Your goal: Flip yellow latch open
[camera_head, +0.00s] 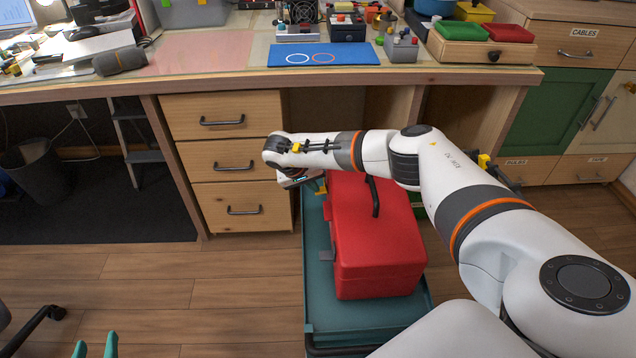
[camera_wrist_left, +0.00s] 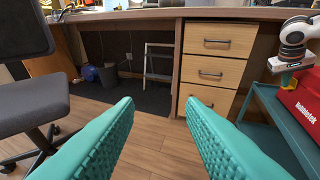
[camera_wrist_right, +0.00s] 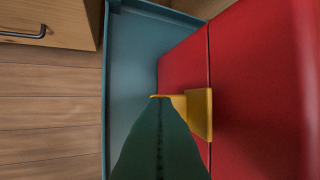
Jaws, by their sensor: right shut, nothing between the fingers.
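The red toolbox (camera_head: 375,235) has a black handle on top and sits on a teal cart (camera_head: 318,290). Its yellow latch (camera_wrist_right: 201,113) shows in the right wrist view, beside the lid seam on the case's side. A flat yellow part juts from it toward my gripper. My right gripper (camera_wrist_right: 160,104) is shut, with its tip right at that jutting part; I cannot tell whether they touch. In the head view my right arm hides much of this area. My left gripper (camera_wrist_left: 160,115) is open and empty; its teal tips (camera_head: 95,346) show at the head view's lower left.
A workbench (camera_head: 200,70) with a blue mat (camera_head: 323,52) stands behind, above wooden drawers (camera_head: 228,160) close to the cart. An office chair (camera_wrist_left: 35,100) stands at left in the left wrist view.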

